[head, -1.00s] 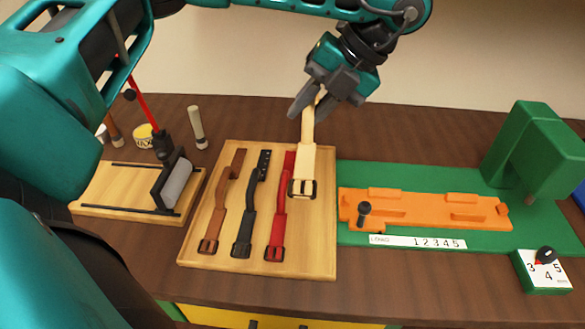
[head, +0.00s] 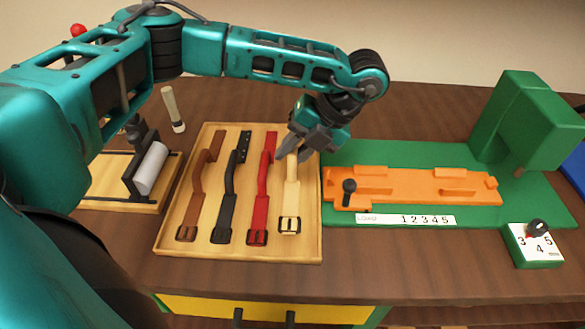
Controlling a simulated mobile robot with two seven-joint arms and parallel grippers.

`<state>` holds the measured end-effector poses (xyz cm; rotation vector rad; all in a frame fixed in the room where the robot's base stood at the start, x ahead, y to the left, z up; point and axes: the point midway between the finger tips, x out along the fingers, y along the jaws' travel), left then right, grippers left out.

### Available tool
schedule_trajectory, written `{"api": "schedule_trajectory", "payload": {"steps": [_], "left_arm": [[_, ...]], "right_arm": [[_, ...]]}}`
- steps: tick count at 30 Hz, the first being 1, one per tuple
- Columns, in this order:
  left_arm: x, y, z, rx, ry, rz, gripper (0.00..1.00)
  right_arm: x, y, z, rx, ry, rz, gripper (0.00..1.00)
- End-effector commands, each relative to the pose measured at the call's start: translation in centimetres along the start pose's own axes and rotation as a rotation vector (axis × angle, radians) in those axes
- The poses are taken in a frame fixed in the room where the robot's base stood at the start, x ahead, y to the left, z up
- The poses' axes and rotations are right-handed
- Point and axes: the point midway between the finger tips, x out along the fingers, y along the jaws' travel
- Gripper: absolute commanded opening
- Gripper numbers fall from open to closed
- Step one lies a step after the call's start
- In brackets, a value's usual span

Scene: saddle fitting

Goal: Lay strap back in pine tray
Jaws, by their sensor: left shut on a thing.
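A cream strap (head: 290,195) with a dark buckle at its near end is over the right side of the pine tray (head: 172,243). My left gripper (head: 291,155) is shut on the strap's far end. The strap looks to lie along the tray beside the red strap; whether its whole length touches the tray I cannot tell. A brown strap (head: 202,195), a black strap (head: 228,195) and the red strap (head: 264,195) lie side by side in the tray. My right gripper is not in view.
Right of the tray is a green base (head: 420,155) with an orange fixture (head: 400,186), a numbered strip (head: 405,220) and a green press (head: 525,115). A dial box (head: 534,245) stands at the right front. A wooden board with a roller (head: 151,168) is at left.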

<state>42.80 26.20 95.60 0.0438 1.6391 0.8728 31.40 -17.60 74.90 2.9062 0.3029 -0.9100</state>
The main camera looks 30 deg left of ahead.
Motion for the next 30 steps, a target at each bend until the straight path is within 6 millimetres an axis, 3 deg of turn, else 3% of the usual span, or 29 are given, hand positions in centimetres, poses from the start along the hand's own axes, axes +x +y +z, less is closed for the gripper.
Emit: {"api": "schedule_trajectory", "payload": {"steps": [10, 20, 21, 30], "left_arm": [[3.4, -2.2, 0.0, 0.001, 0.001, 0.002, 0.00], [3.8, -2.5, 0.0, 0.001, 0.000, 0.000, 0.00], [3.9, -2.5, 0.0, 0.001, 0.000, 0.000, 0.24], [3.8, -2.5, 0.0, 0.001, 0.000, 0.000, 0.48]], "right_arm": [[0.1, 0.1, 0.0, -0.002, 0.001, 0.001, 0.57], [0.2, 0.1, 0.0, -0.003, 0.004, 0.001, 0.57], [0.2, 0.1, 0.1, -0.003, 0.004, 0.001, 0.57], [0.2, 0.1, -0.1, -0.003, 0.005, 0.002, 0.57]]}}
